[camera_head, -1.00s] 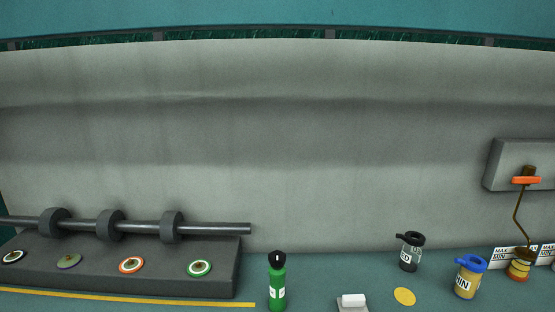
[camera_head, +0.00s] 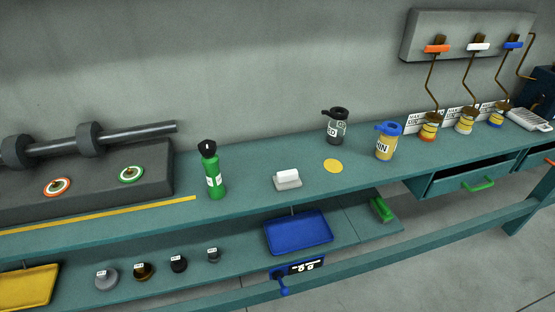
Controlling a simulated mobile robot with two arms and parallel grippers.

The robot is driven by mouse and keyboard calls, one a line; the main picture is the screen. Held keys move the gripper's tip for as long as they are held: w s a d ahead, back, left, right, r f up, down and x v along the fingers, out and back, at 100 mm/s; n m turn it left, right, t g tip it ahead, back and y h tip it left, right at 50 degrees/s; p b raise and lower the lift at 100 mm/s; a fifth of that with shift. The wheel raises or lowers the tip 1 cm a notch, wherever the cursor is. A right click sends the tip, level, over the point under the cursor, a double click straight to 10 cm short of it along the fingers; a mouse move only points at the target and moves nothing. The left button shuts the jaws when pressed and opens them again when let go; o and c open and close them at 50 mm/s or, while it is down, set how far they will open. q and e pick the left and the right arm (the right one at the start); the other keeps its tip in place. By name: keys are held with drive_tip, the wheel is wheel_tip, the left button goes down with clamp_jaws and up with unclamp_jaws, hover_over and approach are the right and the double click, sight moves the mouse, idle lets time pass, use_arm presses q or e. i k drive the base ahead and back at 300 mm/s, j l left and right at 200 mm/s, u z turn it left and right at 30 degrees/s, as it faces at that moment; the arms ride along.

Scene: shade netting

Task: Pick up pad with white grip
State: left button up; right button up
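A small pad with a white grip (camera_head: 287,176) sits on the green-teal bench top (camera_head: 245,198), near the middle of the head view. Neither of my grippers shows in the head view.
Near the pad are the green bottle (camera_head: 212,172), yellow disc (camera_head: 333,166), dark jar (camera_head: 337,127) and blue-lidded jar (camera_head: 387,142). A blue tray (camera_head: 298,232) is on the lower shelf. An open drawer (camera_head: 470,176) juts out at right. A rail (camera_head: 400,248) runs along the front.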

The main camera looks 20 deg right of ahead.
sight(289, 179)
drive_tip(key=u, duration=1.35)
drive_tip(key=z, duration=1.9)
drive_tip(key=i+j+z, duration=0.15)
drive_tip(key=j+z, duration=0.2)
drive_tip(key=i+j+z, duration=0.1)
drive_tip(key=j+z, duration=0.2)
